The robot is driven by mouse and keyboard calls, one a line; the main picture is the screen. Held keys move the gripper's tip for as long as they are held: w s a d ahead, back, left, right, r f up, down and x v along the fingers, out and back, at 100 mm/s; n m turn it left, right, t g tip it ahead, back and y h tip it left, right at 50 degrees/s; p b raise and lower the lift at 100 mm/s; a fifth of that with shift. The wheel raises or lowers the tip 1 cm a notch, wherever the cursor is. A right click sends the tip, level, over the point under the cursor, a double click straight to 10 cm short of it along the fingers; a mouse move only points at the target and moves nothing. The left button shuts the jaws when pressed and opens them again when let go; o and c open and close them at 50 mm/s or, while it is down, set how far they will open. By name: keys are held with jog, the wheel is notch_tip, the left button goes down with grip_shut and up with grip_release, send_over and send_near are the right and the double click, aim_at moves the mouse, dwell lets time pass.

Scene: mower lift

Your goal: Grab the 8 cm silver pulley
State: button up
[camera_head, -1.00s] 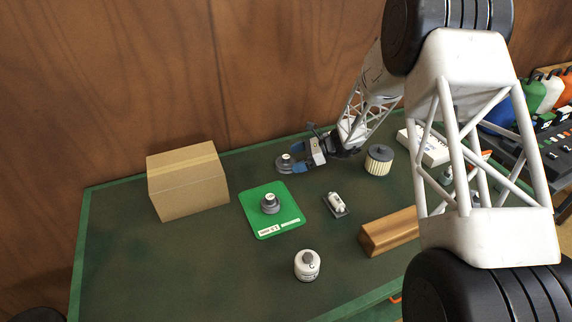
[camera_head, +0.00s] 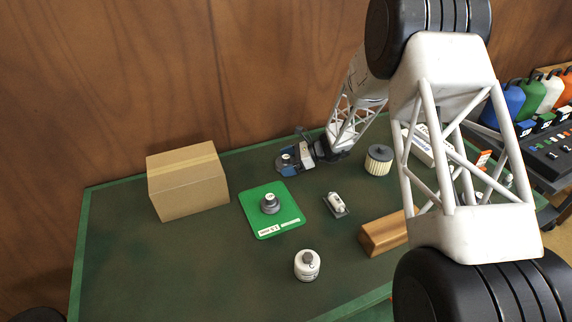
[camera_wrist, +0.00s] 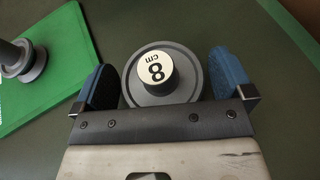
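The silver pulley (camera_wrist: 166,82) is a grey disc with a hub whose white top reads "8 cm". In the wrist view it lies between the two blue fingers of my gripper (camera_wrist: 165,85), with a small gap showing on each side. In the head view the pulley (camera_head: 286,157) is at the back of the green table, partly covered by my gripper (camera_head: 290,160). The gripper is open around the pulley, low over the tabletop. Whether a finger touches it lower down is hidden.
A green mat (camera_head: 255,220) with another grey pulley (camera_head: 269,203) lies in front. A cardboard box (camera_head: 187,182) stands left. A small white device (camera_head: 336,204), a ribbed filter (camera_head: 378,159), a wooden block (camera_head: 385,233) and a white canister (camera_head: 307,265) stand around. The table's front left is clear.

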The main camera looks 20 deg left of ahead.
aim_at(287, 156)
jog(key=c, duration=0.7)
jog(key=shift+r, duration=0.1)
jog(key=shift+r, duration=0.65)
notch_tip(287, 156, up, 2)
jog(key=shift+r, duration=0.1)
jog(key=s+d, duration=0.3)
jog(key=s, duration=0.1)
jog(key=s+d+r, duration=0.1)
jog(key=s+d, duration=0.2)
jog(key=s, duration=0.1)
jog(key=s+d, duration=0.3)
jog(key=s, duration=0.2)
jog(key=shift+s+r, duration=0.1)
jog(key=shift+r, duration=0.05)
